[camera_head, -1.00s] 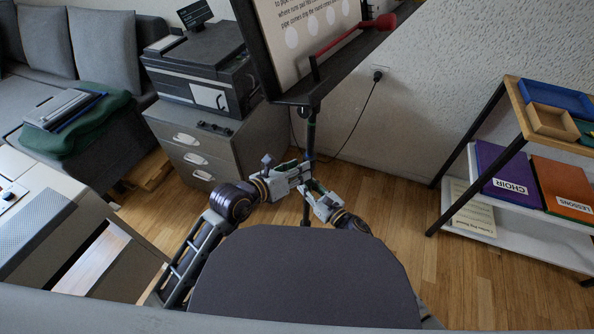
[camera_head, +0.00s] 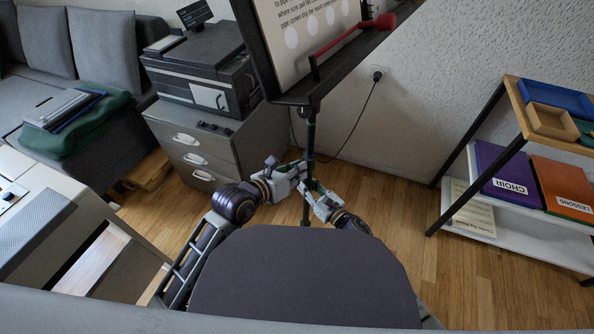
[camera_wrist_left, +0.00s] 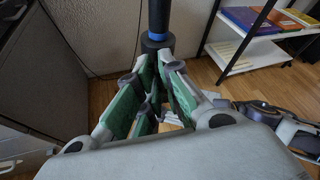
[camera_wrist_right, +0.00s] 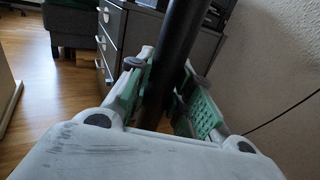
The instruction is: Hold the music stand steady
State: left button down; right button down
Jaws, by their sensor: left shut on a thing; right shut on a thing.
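The music stand has a dark tilted desk (camera_head: 292,98) holding a sheet of printed paper (camera_head: 300,30), and a thin dark pole (camera_head: 311,128) below it. My left gripper (camera_head: 303,172) is shut on the pole from the left. In the left wrist view the pole (camera_wrist_left: 158,18) runs down to a blue-ringed collar, with the green-padded fingers (camera_wrist_left: 160,85) just below. My right gripper (camera_head: 308,188) is shut on the pole from the right, slightly lower. In the right wrist view the pole (camera_wrist_right: 174,60) passes between its fingers (camera_wrist_right: 170,85). The stand's foot is mostly hidden.
A red mallet-like thing (camera_head: 384,22) lies across the desk's right edge. A grey drawer cabinet (camera_head: 200,152) with a printer (camera_head: 200,75) stands behind left. A shelf (camera_head: 520,90) with folders is at the right. A cable hangs from a wall socket (camera_head: 377,75) behind the pole.

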pick_arm(q)
jog(key=shift+m+y, duration=0.3)
jog(key=shift+m, duration=0.1)
dwell(0.3)
jog(key=c, duration=1.6)
grip_release()
jog(key=shift+s, duration=0.15)
jog(key=v, duration=0.7)
jog(key=shift+s, duration=0.15)
jog(key=shift+r, duration=0.1)
